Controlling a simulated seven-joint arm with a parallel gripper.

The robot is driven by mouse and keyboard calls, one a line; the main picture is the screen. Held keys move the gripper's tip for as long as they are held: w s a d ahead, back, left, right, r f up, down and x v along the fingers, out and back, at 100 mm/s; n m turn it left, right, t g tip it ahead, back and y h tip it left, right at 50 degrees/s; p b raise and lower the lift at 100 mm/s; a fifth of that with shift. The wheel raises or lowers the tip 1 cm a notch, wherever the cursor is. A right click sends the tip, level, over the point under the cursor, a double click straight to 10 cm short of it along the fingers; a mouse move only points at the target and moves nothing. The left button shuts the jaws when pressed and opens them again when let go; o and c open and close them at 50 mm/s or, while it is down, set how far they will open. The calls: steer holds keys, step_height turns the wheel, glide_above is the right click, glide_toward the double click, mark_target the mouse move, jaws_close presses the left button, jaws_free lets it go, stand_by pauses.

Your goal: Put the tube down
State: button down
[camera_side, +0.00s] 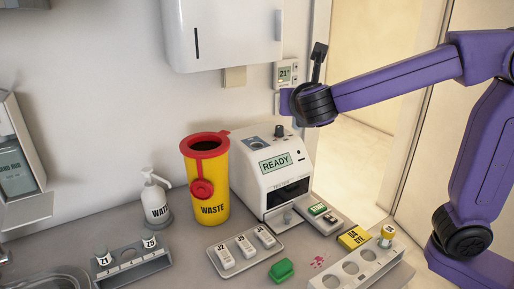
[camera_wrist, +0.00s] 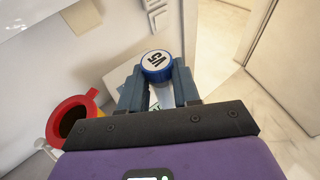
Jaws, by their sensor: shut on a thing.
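A tube with a blue-rimmed white cap (camera_wrist: 156,65) is between the fingers of my gripper (camera_wrist: 160,85) in the wrist view. The cap bears dark lettering. My gripper is shut on it, high above the counter. In the side view my wrist is in front of the wall by the thermostat, and the fingers and tube cannot be made out. A white rack (camera_side: 353,267) at the front right holds one yellow-capped tube (camera_side: 387,235) and has open holes. A grey rack (camera_side: 133,264) at the left holds two white-capped tubes (camera_side: 104,260).
A white machine (camera_side: 262,165) reading "READY" stands at the back, beside a yellow waste bin (camera_side: 207,190) with a red rim. A pump bottle (camera_side: 156,200), a tray of white cartridges (camera_side: 245,249), a green block (camera_side: 281,269) and a yellow box (camera_side: 354,238) stand around. A red smear (camera_side: 320,262) marks the counter.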

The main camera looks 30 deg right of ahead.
steer(key=w+a+f, duration=0.1)
steer(key=w+f, duration=0.1)
steer(key=w, duration=0.1)
steer(key=w+a+f, duration=0.1)
steer(key=w+f, duration=0.2)
steer(key=w, duration=0.1)
steer(key=w+f, duration=0.3)
steer(key=w, duration=0.1)
steer(key=shift+w+a+f, duration=0.1)
steer(key=shift+a+f, duration=0.05)
steer(key=shift+a, duration=0.25)
steer(key=shift+w+a+f, duration=0.1)
steer(key=shift+w+f, duration=0.1)
steer(key=shift+f, duration=0.5)
steer(key=shift+w+f, duration=0.15)
steer(key=shift+f, duration=0.6)
steer(key=shift+w+a+f, duration=0.1)
steer(key=shift+w+f, duration=0.1)
steer(key=shift+f, duration=0.5)
steer(key=shift+f, duration=0.25)
steer(key=c, duration=0.8)
jaws_free()
